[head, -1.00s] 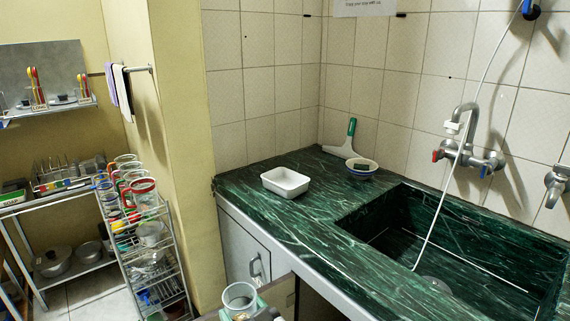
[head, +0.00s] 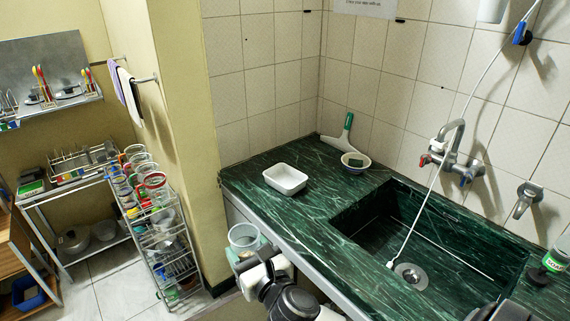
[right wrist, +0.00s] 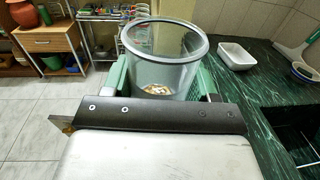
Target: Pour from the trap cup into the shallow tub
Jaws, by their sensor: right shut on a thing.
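The trap cup (head: 243,235) is a grey see-through cup with a thick rim. My right gripper (head: 246,253) is shut on it, with green fingers on either side. In the right wrist view the cup (right wrist: 163,55) looks upright, and small brownish and white bits lie at its bottom. The shallow tub (head: 285,179) is a white rectangular dish on the green counter. It looks empty and stands beyond the cup, up and to the right of it in the head view. It also shows in the right wrist view (right wrist: 236,55). My left gripper is not in view.
The sink (head: 420,245) is right of the tub. A bowl (head: 355,162) and a squeegee (head: 341,135) stand at the back wall. A wire rack with jars (head: 165,240) is at the left. The counter's front edge lies between cup and tub. Counter around the tub is clear.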

